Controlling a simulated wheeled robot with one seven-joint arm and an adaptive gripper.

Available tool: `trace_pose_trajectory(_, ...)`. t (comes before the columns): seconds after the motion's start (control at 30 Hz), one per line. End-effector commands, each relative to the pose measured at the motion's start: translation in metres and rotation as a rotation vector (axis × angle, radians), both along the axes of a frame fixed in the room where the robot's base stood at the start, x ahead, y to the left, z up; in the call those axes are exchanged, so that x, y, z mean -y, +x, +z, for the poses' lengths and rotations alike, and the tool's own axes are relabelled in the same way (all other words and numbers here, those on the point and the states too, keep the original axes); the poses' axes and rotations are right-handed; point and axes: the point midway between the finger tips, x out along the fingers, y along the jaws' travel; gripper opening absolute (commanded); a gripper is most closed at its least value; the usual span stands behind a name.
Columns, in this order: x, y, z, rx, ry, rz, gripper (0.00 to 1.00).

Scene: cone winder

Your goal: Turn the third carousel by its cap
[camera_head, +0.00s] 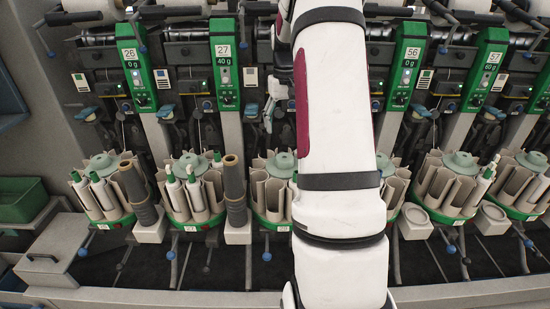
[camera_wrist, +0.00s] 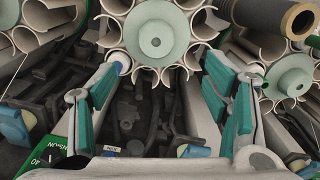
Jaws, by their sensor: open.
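The third carousel (camera_head: 268,196) from the left stands in the row, partly hidden behind my arm. It has beige open holders around a pale green cap (camera_head: 283,161). In the wrist view a carousel cap (camera_wrist: 155,41), round with a small hub, lies at top centre, ringed by open holders (camera_wrist: 112,33). I cannot tell for sure that it is the third one. My gripper (camera_wrist: 165,92) is open and empty, its teal-padded fingers spread on either side below that cap, apart from it.
Neighbouring carousels (camera_head: 195,187) stand close on both sides. A dark tall tube (camera_head: 235,190) rises between the second and third, and shows in the wrist view (camera_wrist: 262,15). Green numbered panels (camera_head: 224,65) and levers stand behind. A green bin (camera_head: 22,200) is at far left.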

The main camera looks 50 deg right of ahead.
Motion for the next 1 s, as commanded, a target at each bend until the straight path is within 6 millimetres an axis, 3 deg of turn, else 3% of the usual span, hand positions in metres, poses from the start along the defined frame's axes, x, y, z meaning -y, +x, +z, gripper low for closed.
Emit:
trace_pose_trajectory(0.27,0.007,-0.002,-0.028,-0.006,0.008,-0.009,0.7)
trace_pose_trajectory(0.7,0.006,-0.003,-0.112,-0.007,0.008,-0.009,0.7)
trace_pose_trajectory(1.0,0.007,-0.002,-0.141,-0.004,0.005,-0.008,0.7)
